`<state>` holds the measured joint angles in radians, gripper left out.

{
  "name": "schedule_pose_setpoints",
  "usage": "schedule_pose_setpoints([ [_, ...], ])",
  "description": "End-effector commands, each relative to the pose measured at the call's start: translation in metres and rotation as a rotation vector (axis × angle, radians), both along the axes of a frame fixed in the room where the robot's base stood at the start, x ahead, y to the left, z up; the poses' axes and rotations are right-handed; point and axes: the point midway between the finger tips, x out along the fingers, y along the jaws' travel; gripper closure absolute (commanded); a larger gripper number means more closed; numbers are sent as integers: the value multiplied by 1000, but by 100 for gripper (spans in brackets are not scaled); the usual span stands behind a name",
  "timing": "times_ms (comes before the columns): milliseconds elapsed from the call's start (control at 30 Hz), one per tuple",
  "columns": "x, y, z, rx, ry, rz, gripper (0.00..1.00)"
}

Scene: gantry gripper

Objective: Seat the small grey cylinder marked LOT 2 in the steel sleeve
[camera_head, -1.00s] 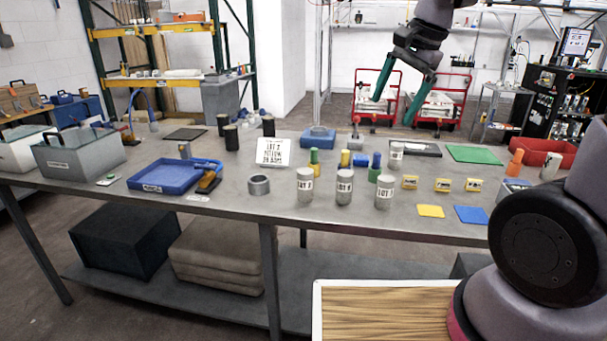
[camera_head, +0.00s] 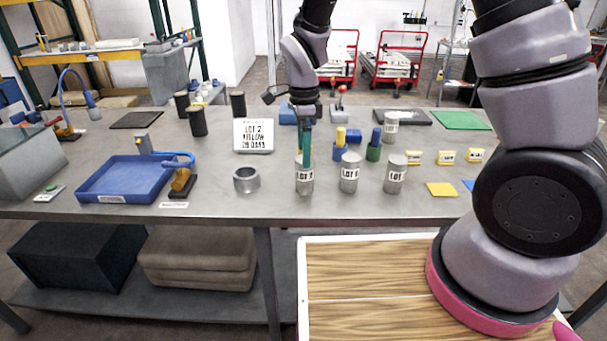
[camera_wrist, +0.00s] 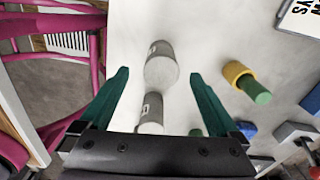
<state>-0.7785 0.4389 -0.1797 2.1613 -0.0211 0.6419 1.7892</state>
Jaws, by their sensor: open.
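The steel sleeve (camera_head: 246,180) stands open end up on the grey table in the head view. Three labelled grey cylinders stand in a row to its right: a left one (camera_head: 304,184), a middle one (camera_head: 349,173) and a right one (camera_head: 395,175). A fourth (camera_head: 391,127) stands behind. Their numbers are too small to read surely. My gripper (camera_head: 304,160) points down at the left cylinder, and a green finger overlaps it. In the wrist view my gripper (camera_wrist: 159,78) is open, with one cylinder (camera_wrist: 161,68) between the fingertips in the picture and another (camera_wrist: 151,108) nearer the palm. Contact is not visible.
A sign (camera_head: 254,135) reading LOT 2 YELLOW 28 DAYS stands behind the sleeve. A blue tray (camera_head: 125,180) lies left. A yellow-and-green peg (camera_wrist: 238,74) stands near the gripper. A blue-and-green peg (camera_head: 374,147) and several yellow labelled blocks (camera_head: 446,157) are right.

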Motion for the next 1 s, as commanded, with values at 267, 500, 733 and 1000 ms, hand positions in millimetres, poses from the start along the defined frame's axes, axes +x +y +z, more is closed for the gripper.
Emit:
schedule_pose_setpoints([
  [267, 2, -2, -28, -1, 3, -1, 3],
  [500, 3, -1, -56, 1, 0, 0, 3],
  [733, 3, -1, -58, 1, -1, 1, 3],
  [1000, 3, -1, -58, 1, -1, 1, 95],
])
